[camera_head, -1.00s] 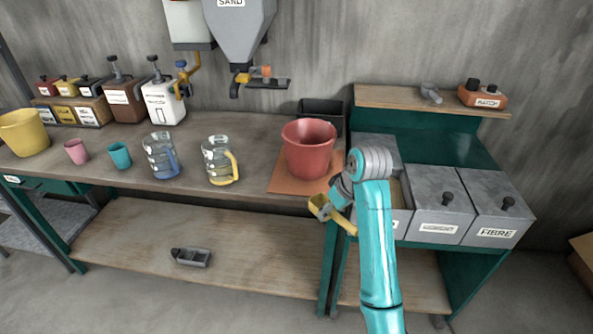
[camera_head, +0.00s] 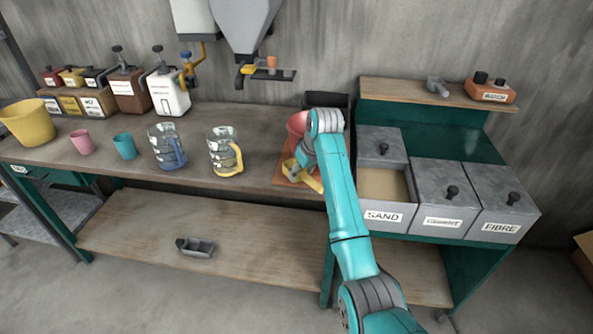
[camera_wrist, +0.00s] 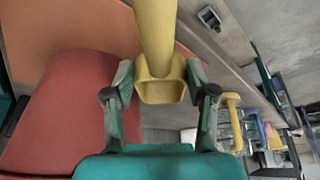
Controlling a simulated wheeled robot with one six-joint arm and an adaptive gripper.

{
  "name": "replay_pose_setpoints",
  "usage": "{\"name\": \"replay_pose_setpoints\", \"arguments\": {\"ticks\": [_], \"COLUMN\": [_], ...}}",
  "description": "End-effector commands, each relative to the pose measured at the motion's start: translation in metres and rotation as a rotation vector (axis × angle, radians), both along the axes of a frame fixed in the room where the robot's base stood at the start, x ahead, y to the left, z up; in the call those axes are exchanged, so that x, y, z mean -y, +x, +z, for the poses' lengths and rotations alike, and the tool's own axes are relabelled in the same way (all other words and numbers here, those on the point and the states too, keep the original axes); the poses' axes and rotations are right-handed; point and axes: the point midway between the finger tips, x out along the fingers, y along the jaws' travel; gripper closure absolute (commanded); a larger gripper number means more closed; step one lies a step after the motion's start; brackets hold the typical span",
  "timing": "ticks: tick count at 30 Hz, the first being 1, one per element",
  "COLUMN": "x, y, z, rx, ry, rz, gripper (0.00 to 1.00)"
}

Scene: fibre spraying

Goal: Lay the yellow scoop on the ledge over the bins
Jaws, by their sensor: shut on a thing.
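My gripper (camera_wrist: 160,90) is shut on the yellow scoop (camera_wrist: 156,35), which sits between the fingertips in the wrist view. In the head view the scoop (camera_head: 313,182) is over the orange mat, in front of the red bucket; its height above the mat is hard to tell. The ledge (camera_head: 400,94) is a wooden shelf at the right, above and behind the bins. The sand bin (camera_head: 383,216) stands open and shows tan sand. The cement bin (camera_head: 443,197) and fibre bin (camera_head: 500,205) are lidded. My gripper is left of the bins and well below the ledge.
Measuring jugs (camera_head: 224,152) stand on the bench.

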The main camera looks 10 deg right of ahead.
Motion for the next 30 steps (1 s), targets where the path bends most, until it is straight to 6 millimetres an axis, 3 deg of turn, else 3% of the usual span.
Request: {"name": "replay_pose_setpoints", "arguments": {"ticks": [6, 10, 22, 23, 24, 30], "x": [-0.014, -0.012, -0.012, -0.012, -0.012, -0.012], "y": [0.026, 0.024, 0.024, 0.024, 0.024, 0.024], "z": [0.001, -0.013, -0.017, -0.017, -0.017, -0.017], "rx": [0.000, 0.000, 0.001, 0.001, 0.001, 0.001], "ry": [0.000, 0.000, 0.000, 0.000, 0.000, 0.000], "rz": [0.001, 0.000, 0.000, 0.000, 0.000, 0.000], "gripper": [0.80, 0.80, 0.80, 0.41, 0.33, 0.33]}}
